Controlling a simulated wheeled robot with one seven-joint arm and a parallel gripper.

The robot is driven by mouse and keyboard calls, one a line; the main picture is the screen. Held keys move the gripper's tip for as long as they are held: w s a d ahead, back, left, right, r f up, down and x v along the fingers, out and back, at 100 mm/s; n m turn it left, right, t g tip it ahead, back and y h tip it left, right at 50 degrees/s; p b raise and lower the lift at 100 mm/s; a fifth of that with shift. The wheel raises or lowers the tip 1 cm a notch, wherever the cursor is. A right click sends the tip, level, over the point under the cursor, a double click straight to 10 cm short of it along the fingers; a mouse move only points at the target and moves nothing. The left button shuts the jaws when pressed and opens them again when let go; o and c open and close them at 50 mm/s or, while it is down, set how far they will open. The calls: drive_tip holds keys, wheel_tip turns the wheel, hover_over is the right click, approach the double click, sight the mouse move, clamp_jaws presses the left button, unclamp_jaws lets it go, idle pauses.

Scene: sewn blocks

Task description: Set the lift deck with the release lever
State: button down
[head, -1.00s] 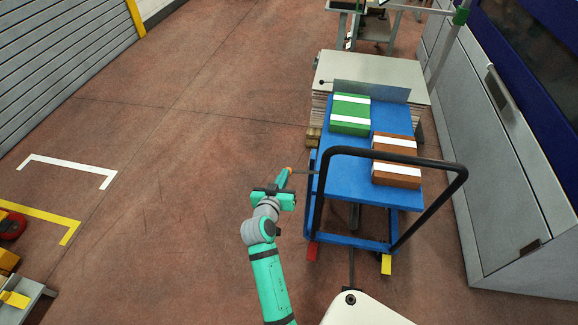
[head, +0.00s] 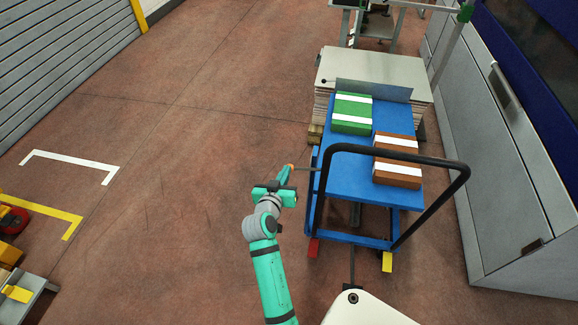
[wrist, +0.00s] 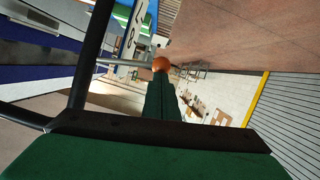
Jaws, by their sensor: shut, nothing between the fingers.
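The lift cart has a blue deck (head: 349,183) carrying a green box (head: 352,125) and a brown box (head: 397,177), both with white bands. A thin grey lever (head: 306,169) sticks out from the cart's left side and ends in an orange knob (head: 290,166). In the wrist view the knob (wrist: 161,64) and the grey lever rod (wrist: 124,62) are close ahead. My gripper (head: 286,174) is shut and empty, with its dark green fingertips (wrist: 161,78) right at the knob. The fingers do not enclose the knob; I cannot tell whether they touch it.
The cart's black handle (head: 459,185) rises on its near side, close to the right of my gripper. A red pedal (head: 313,248) and a yellow pedal (head: 387,262) sit low on the cart. A pale stack (head: 372,72) stands behind.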

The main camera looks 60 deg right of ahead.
drive_tip(key=r+v, duration=0.2)
drive_tip(key=v, duration=1)
drive_tip(key=shift+r, duration=0.4)
drive_tip(key=shift+w, duration=0.15)
drive_tip(key=s+a+f+n+t+y, duration=0.2)
drive_tip(key=a+f+n+t+y, duration=0.25)
drive_tip(key=a, duration=0.75)
drive_tip(key=s+a+f+n+t+y, duration=0.2)
drive_tip(key=a+f+n+t+y, duration=0.3)
drive_tip(key=a, duration=0.7)
drive_tip(key=s+a+r+n+t+y, duration=0.1)
drive_tip(key=s+a+r+y, duration=0.3)
drive_tip(key=s+a, duration=1)
drive_tip(key=shift+s+a+r+n, duration=0.4)
drive_tip(key=shift+s+r+n, duration=0.25)
drive_tip(key=shift+r+n, duration=0.1)
